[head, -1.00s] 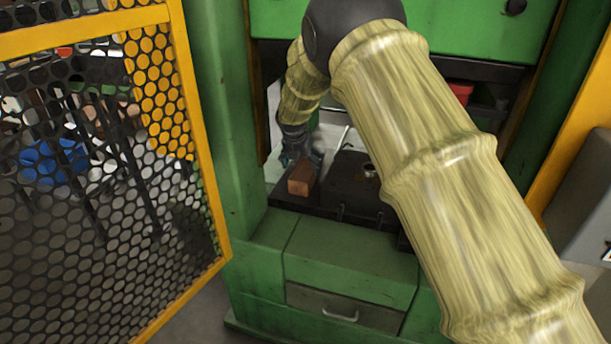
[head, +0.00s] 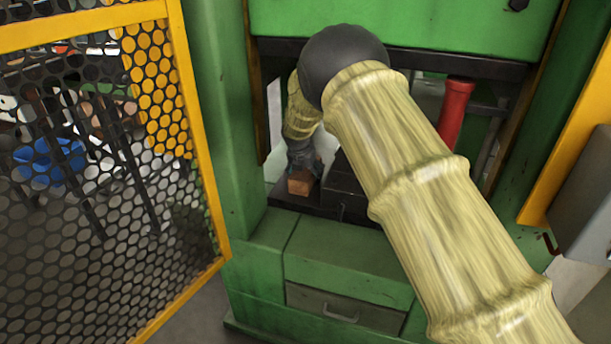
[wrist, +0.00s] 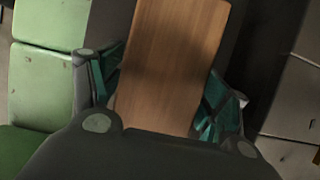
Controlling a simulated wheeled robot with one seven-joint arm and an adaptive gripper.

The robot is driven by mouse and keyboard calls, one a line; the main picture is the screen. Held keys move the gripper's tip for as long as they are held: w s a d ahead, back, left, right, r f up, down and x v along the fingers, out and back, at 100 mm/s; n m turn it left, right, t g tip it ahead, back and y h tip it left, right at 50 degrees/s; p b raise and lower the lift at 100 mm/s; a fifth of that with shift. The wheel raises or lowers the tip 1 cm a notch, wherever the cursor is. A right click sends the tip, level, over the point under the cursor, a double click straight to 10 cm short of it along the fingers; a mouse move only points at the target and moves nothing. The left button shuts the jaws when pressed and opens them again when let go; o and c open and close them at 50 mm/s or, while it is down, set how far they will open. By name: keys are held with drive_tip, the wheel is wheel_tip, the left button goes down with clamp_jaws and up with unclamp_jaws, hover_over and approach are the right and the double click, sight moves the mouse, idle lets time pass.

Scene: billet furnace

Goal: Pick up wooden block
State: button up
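The wooden block (head: 300,182) is a brown, brick-shaped piece at the front left of the dark bed inside the green machine. In the wrist view, the block (wrist: 170,60) fills the middle, with its near end close to my palm. My gripper (head: 303,160) is pointing down right over the block in the head view. In the wrist view, my gripper (wrist: 163,92) has one teal-padded finger on each side of the block. The pads are very close to its sides; I cannot tell whether they press on it. The fingertips and the block's underside are hidden.
A dark fixture (head: 346,190) stands just right of the block. A red cylinder (head: 454,112) is further right inside the machine. Green posts (head: 228,120) flank the opening. A yellow-framed mesh panel (head: 200,130) stands at the left, and a grey box (head: 585,215) at the right.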

drive_tip(key=c, duration=0.8)
drive_tip(key=shift+r, duration=0.1)
drive_tip(key=shift+c, duration=0.2)
